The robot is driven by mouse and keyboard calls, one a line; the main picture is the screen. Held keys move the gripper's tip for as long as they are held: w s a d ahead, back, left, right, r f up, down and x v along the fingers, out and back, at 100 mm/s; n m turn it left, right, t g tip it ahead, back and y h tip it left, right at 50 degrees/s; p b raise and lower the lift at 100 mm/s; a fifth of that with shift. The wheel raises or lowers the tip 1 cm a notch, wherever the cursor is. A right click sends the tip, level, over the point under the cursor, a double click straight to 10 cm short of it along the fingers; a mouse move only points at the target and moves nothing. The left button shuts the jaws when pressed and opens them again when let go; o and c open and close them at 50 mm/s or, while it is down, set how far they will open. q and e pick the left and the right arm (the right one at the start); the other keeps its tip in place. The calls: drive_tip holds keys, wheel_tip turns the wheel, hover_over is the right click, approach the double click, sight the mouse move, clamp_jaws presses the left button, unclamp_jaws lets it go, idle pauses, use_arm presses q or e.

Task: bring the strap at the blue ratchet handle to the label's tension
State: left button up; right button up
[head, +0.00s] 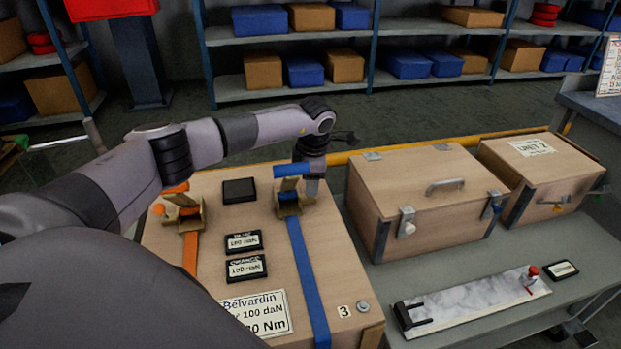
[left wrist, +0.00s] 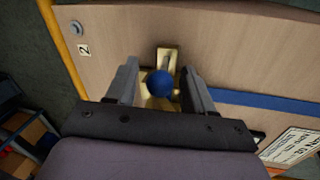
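The blue ratchet handle (head: 291,170) stands on a brass-coloured ratchet (head: 289,203) on the wooden crate (head: 215,190). A blue strap (head: 308,280) runs from it towards the near edge. My left gripper (head: 312,184) is beside the handle, partly hidden behind it. In the left wrist view the fingers (left wrist: 158,68) are apart, one each side of the handle's round blue end (left wrist: 160,83); I see no clear contact. The label (head: 258,314) reads "Belvardin", "100 daN" and "30 Nm", partly covered by my arm. My right gripper is not in view.
An orange ratchet (head: 182,212) with its orange strap (head: 190,253) is left of the blue one. Two latched wooden boxes (head: 425,190) stand on the grey bench (head: 470,262) at right.

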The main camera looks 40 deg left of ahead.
use_arm(q)
drive_tip(key=v, duration=0.7)
drive_tip(key=shift+r, duration=0.1)
